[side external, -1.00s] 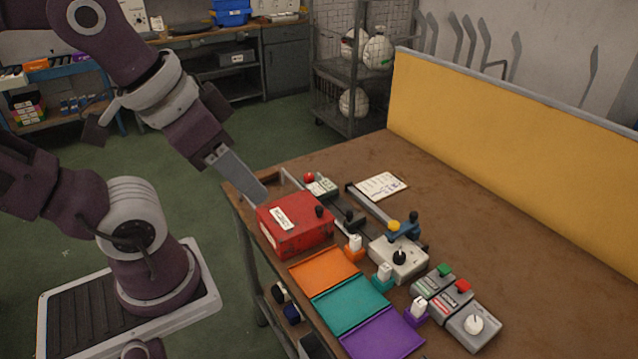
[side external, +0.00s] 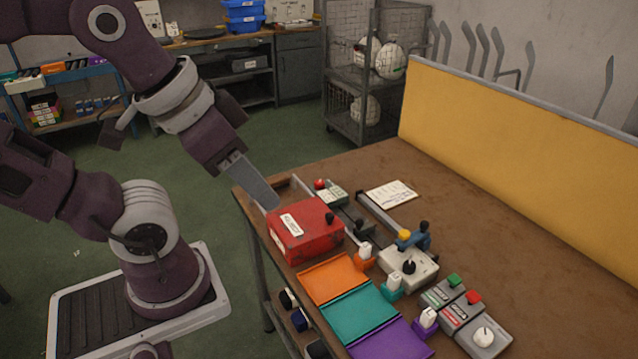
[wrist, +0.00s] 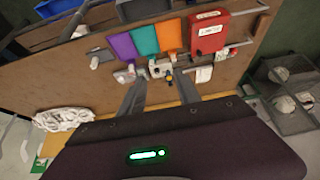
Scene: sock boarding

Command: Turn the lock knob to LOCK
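Several knobs show in the side view, and I cannot tell from lettering which is the lock knob. A white knob (side external: 484,336) sits on a grey box (side external: 493,348) at the near right end of the row. A black knob (side external: 408,266) stands on a white box (side external: 422,278) in the middle. Another small black knob (side external: 330,218) is on top of the red box (side external: 291,243). My gripper (side external: 272,203) hangs near the red box's back left corner in the picture, well away from the white knob. In the wrist view its two fingers (wrist: 161,84) are spread, with nothing held between them.
Orange (side external: 333,276), teal (side external: 360,309) and purple (side external: 392,343) trays line the table's front edge. Green (side external: 454,281) and red (side external: 473,297) buttons sit beside the grey box. A yellow panel (side external: 500,125) closes the back.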

